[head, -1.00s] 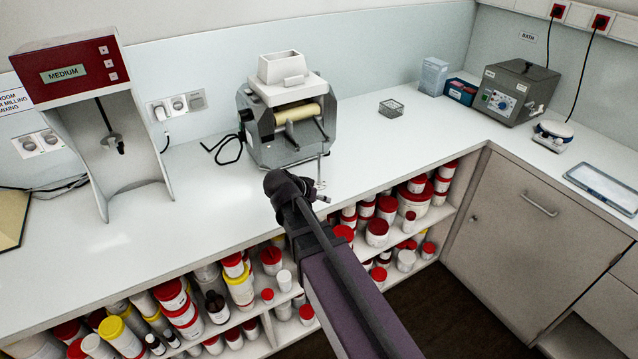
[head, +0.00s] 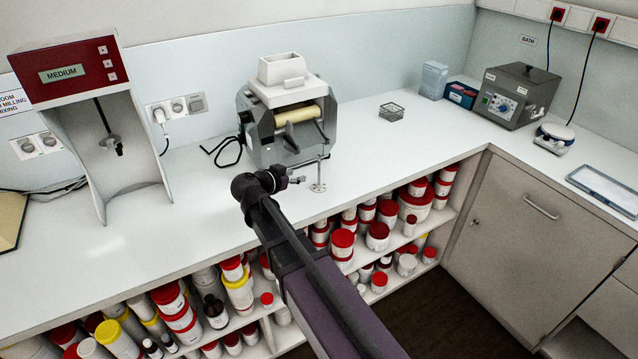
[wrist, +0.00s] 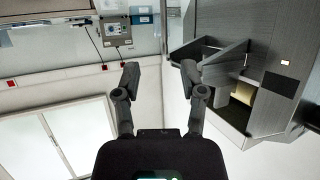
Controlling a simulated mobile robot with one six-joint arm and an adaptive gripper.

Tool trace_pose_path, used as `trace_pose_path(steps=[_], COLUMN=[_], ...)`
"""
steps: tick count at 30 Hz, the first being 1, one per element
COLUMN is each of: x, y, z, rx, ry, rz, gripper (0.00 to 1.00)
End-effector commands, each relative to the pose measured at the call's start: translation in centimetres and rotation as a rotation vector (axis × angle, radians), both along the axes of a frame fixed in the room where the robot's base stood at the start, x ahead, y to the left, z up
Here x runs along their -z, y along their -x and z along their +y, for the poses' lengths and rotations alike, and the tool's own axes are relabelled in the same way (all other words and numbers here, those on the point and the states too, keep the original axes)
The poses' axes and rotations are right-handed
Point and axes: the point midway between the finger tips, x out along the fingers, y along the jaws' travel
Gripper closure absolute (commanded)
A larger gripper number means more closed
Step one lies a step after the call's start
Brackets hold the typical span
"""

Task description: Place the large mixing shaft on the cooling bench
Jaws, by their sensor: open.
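A thin metal shaft with a round disc foot (head: 318,186) stands upright on the white bench in front of the roller mill. It appears to be the large mixing shaft. Another shaft (head: 106,125) hangs in the red-topped mixer (head: 82,62) at the left. My gripper (head: 297,180) is just left of the standing shaft in the head view, seemingly apart from it. In the wrist view my gripper (wrist: 159,72) is open, with nothing visible between its fingers. I cannot tell which surface is the cooling bench.
The roller mill (head: 287,112) stands close behind my gripper; it also shows in the wrist view (wrist: 235,80). A wire basket (head: 391,111), grey bath (head: 516,92), small white device (head: 553,136) and shallow tray (head: 606,188) are to the right. Shelves of jars lie below. The bench's left-middle is clear.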

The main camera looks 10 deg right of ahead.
Motion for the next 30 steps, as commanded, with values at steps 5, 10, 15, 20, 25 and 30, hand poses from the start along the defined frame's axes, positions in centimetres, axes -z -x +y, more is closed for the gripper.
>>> trace_pose_path(steps=[5, 10, 15, 20, 25, 30], x=[0.9, 1.9, 2.8, 3.2, 3.2, 3.2], y=[-1.1, -2.7, -4.1, -4.9, -5.0, -5.0], z=[-1.2, -2.9, -4.6, -5.5, -5.8, -5.8], rx=[0.001, 0.002, 0.001, 0.001, 0.0, 0.0], ry=[-0.001, 0.0, -0.001, 0.0, 0.0, 0.0], rz=[0.001, 0.001, 0.001, 0.002, 0.001, 0.001], gripper=[0.47, 0.47, 0.47, 0.47, 0.47, 0.47])
